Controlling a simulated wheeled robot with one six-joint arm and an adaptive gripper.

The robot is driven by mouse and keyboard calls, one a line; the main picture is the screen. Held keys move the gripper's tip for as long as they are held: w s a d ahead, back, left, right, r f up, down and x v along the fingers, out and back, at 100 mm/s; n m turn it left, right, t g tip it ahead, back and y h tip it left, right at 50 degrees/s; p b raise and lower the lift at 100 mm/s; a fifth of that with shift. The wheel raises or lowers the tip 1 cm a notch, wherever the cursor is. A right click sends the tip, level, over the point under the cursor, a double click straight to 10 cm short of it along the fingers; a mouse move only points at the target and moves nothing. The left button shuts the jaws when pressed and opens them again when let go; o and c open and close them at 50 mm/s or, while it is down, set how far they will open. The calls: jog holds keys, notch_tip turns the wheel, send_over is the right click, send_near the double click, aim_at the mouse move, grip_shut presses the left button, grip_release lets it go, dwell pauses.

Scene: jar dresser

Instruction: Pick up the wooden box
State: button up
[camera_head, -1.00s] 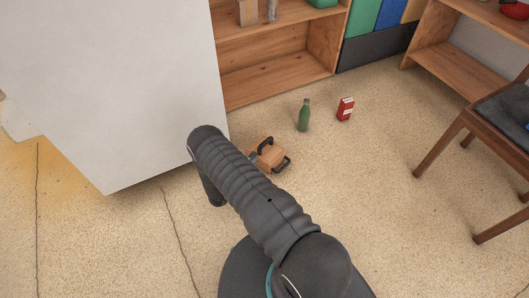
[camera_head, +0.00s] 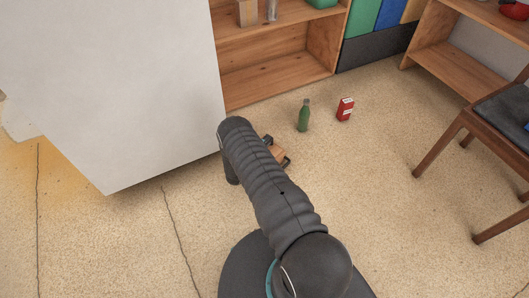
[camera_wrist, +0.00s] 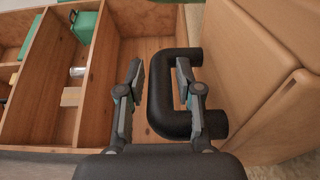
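The wooden box (camera_head: 279,152) is on the floor in the head view, mostly hidden behind my arm. In the wrist view, the light brown box (camera_wrist: 265,65) fills the right side, with a thick black D-shaped handle (camera_wrist: 160,90) sticking out to the left. My gripper (camera_wrist: 162,85) is open. Its two fingers stand on either side of the handle's upright bar, the right one over the handle's opening. A gap shows between the left finger and the bar.
A green bottle (camera_head: 304,115) and a red carton (camera_head: 345,109) stand on the floor beyond the box. A wooden shelf (camera_head: 275,80) is behind, a large white panel (camera_head: 110,90) is left, and a chair (camera_head: 500,120) is right. The floor at centre right is clear.

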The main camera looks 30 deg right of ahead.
grip_shut()
dwell(0.3)
